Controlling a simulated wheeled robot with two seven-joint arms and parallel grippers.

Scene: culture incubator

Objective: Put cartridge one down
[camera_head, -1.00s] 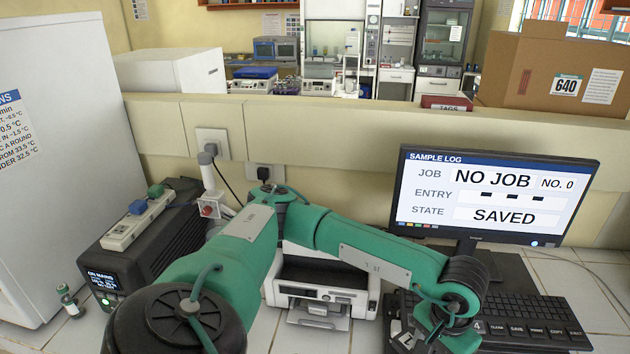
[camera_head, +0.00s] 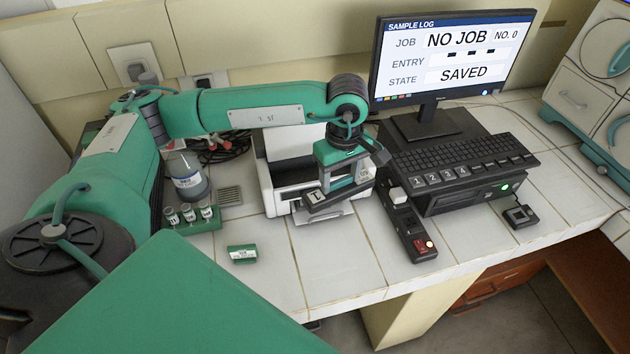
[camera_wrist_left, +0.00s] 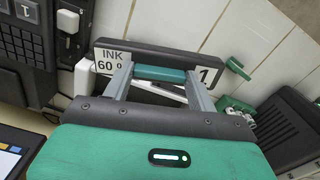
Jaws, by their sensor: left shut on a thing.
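My left gripper (camera_head: 343,178) is shut on a dark cartridge (camera_head: 322,199) and holds it in front of the right part of the white-and-black printer (camera_head: 282,182). In the left wrist view the cartridge (camera_wrist_left: 150,53) lies across the fingers of the gripper (camera_wrist_left: 158,80), with labels reading "INK 60 g" and "1". A teal bar shows between the fingers. I cannot tell whether the cartridge touches the printer's front tray. My right gripper is not in view.
A small green block (camera_head: 242,254) lies on the tiled bench (camera_head: 335,262). A green rack of vials (camera_head: 190,219) and a bottle (camera_head: 187,177) stand left. A black switch box (camera_head: 408,228), keyboard (camera_head: 455,162) and monitor (camera_head: 450,55) are right. Front-middle tiles are clear.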

